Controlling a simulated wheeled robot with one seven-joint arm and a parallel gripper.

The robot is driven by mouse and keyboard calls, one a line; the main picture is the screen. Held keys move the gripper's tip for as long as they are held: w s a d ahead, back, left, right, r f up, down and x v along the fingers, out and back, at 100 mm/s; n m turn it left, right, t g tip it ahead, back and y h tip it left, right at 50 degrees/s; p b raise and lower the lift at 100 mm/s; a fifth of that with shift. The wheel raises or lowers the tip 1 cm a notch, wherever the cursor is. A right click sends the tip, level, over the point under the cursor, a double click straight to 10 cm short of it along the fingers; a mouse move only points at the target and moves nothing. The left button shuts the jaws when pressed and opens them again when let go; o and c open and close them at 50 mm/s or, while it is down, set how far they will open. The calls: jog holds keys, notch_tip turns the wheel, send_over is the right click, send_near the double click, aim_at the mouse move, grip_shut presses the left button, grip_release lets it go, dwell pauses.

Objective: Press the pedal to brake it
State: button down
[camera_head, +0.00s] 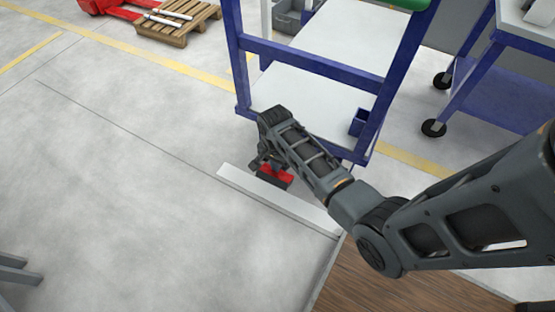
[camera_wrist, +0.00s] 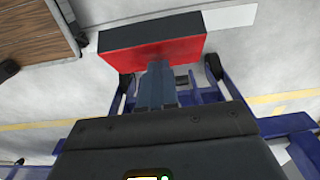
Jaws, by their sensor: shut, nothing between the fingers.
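The red pedal (camera_head: 274,176) with dark sides is low by the floor, beside the near end of the blue-framed cart. In the head view it is partly hidden behind my arm and gripper. In the wrist view the pedal (camera_wrist: 190,50) shows a broad red face and a dark grey side face. My gripper (camera_wrist: 158,66) is shut and empty, its fingertips overlapping the lower middle of the red face. In the head view my gripper (camera_head: 258,163) is just left of the pedal. I cannot tell whether the fingertips touch it.
The blue cart (camera_head: 313,60) with white shelves stands right behind the pedal. A pale bar (camera_head: 300,206) lies on the floor in front. A second blue cart (camera_head: 500,75) stands at the right, and a wooden pallet (camera_head: 180,22) at the back.

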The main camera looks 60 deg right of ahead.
jog(key=shift+a, duration=0.1)
jog(key=shift+a+f+h, duration=0.3)
jog(key=shift+a+f, duration=0.1)
jog(key=a+f+h+b, duration=0.5)
jog(key=f+h+b, duration=0.2)
jog(key=f+b, duration=0.4)
jog(key=shift+s+a+f+b, duration=0.15)
jog(key=shift+a+f+b, duration=0.05)
jog(key=shift+b, duration=0.1)
